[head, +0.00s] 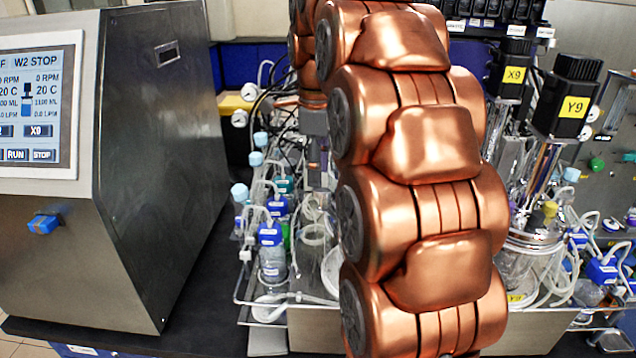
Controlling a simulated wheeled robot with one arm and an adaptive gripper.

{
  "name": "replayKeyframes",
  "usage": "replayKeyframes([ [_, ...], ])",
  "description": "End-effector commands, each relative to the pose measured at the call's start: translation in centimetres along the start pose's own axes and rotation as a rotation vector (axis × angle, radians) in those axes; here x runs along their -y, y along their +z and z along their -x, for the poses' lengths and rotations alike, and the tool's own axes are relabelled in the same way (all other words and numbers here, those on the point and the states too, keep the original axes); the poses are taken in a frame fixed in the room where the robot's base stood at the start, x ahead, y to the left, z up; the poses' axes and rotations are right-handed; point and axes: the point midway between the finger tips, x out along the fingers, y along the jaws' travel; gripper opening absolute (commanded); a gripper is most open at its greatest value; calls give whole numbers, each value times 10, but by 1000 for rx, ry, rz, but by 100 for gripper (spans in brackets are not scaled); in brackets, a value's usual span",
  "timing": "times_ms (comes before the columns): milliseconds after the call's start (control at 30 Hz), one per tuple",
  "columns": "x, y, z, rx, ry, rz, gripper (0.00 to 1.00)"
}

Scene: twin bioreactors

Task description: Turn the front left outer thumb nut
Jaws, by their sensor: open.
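The copper links of my arm fill the middle of the head view. My gripper (318,165) is partly visible behind them, pointing down among tubes and bottles; it is open, but its fingertips are hard to make out. The black motor marked X9 (511,84) stands right of my arm, and most of the vessel below it is hidden. The motor marked Y9 (567,96) tops a glass vessel (517,265) at the right. The front left outer thumb nut cannot be made out. I cannot tell whether my gripper touches anything.
A steel control cabinet (150,170) with a lit screen (38,105) stands at the left. Blue-capped bottles (271,255) and tubing crowd the steel tray left of my arm. The dark bench top (205,310) is clear between cabinet and tray. Cables hang behind.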

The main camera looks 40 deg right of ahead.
Motion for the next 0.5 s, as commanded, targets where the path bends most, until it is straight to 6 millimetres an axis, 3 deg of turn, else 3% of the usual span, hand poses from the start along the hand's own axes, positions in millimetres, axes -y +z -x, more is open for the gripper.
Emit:
replayKeyframes([
  [500, -1, 0, -32, 1, 1, 1, 46],
])
